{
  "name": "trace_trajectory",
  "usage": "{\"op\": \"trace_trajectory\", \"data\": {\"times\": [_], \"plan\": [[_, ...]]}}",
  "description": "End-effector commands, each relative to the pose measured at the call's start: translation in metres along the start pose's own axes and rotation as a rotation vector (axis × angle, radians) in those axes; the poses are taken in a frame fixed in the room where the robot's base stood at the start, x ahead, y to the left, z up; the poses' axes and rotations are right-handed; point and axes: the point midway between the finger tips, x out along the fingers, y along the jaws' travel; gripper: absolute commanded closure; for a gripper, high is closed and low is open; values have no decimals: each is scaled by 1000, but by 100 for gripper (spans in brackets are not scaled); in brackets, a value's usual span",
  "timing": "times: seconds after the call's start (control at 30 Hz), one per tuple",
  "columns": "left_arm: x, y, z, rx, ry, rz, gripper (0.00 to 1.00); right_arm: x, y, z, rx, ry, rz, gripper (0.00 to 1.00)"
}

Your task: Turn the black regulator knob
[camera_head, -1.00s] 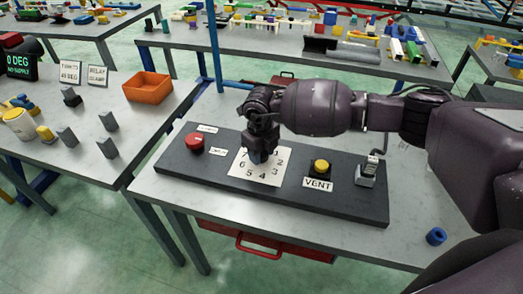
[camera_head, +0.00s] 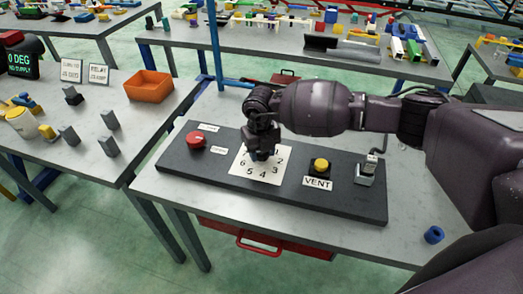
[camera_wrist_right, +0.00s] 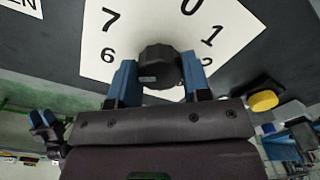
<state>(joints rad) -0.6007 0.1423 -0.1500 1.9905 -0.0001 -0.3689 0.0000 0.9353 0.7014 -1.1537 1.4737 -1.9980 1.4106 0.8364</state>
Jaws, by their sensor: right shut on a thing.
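The black regulator knob (camera_wrist_right: 160,66) sits in the middle of a white numbered dial card (camera_wrist_right: 215,22) in the right wrist view. My right gripper (camera_wrist_right: 161,78) has a blue finger on each side of it and is shut on it. The card lies on a dark panel (camera_head: 220,180) on the table.
A red knob (camera_head: 196,140) is left of the dial on the panel. A yellow VENT button (camera_head: 321,165) and a grey lever switch (camera_head: 366,172) are to its right. A blue ring (camera_head: 433,235) lies near the table's right front. A display (camera_head: 19,60) reads 0 DEG, NO SUPPLY.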

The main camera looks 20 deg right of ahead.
Motion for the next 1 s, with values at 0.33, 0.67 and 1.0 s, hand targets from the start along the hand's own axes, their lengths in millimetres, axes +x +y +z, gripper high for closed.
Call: {"op": "trace_trajectory", "data": {"times": [0.33, 0.67, 1.0], "plan": [[1, 0, -2, 1, 4, 1, 57, -1, 0, 0, -1, -1, -1, 31], [1, 0, -1, 1, 2, 1, 57, -3, 0, 0, -1, -1, 0, 31], [0, 0, 6, -1, -8, -1, 57, -53, -1, 1, -2, -4, -1, 31]]}}
